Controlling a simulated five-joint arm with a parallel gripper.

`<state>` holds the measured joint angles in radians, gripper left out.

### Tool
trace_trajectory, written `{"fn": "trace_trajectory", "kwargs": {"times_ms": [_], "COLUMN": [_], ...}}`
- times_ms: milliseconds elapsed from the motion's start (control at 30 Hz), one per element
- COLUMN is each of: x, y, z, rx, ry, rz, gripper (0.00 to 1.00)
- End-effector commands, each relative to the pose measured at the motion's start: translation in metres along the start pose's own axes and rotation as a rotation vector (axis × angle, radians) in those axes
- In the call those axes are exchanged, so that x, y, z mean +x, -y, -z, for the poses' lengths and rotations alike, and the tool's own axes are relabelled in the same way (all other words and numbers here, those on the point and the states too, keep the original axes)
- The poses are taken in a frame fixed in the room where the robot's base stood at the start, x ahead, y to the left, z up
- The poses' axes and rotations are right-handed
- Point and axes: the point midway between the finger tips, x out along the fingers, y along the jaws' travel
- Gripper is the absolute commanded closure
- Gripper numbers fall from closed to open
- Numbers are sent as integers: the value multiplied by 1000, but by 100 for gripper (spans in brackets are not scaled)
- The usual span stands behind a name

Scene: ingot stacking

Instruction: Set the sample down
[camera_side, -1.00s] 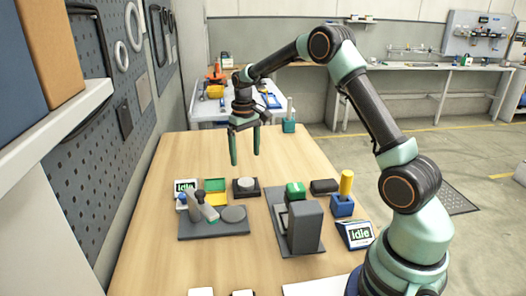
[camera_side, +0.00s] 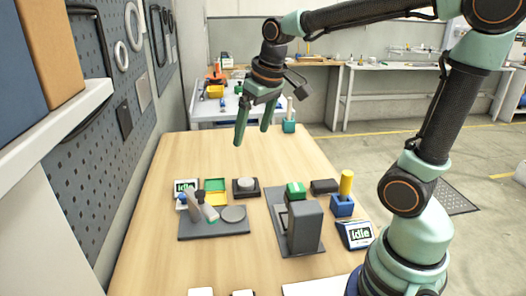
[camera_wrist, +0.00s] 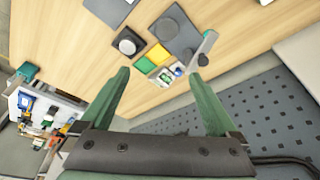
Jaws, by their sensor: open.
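My gripper (camera_side: 252,137) is open and empty, high above the far part of the wooden table, with its fingers pointing down. In the wrist view its two green fingers (camera_wrist: 160,65) are spread with nothing between them. Nothing is labelled as the sample, and I cannot tell which thing it is. A light grey disc sits on a black block (camera_side: 246,193), which also shows in the wrist view (camera_wrist: 122,50). Green (camera_side: 214,184) and yellow (camera_side: 216,199) squares lie beside it. A dark disc (camera_side: 233,213) rests on a grey plate (camera_side: 205,233) with a lever-like device.
A grey upright machine (camera_side: 305,228) with a green-topped part (camera_side: 295,190) stands on the right plate. A yellow cylinder (camera_side: 346,182) stands in a blue holder (camera_side: 342,206). Two displays (camera_side: 185,186) (camera_side: 358,235) read "idle".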

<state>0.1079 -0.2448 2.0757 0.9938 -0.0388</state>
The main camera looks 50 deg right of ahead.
Motion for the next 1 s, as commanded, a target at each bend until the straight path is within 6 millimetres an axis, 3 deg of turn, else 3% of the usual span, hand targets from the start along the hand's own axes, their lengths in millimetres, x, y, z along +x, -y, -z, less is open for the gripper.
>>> {"fn": "trace_trajectory", "kwargs": {"times_ms": [200,400,1000], "x": [-17,-16,-14], "y": [23,32,34], "z": [-49,-75,-81], "rx": [-39,-57,-61], "ry": [-110,-165,-175], "rz": [21,36,39], "gripper": [5,5,5]}}
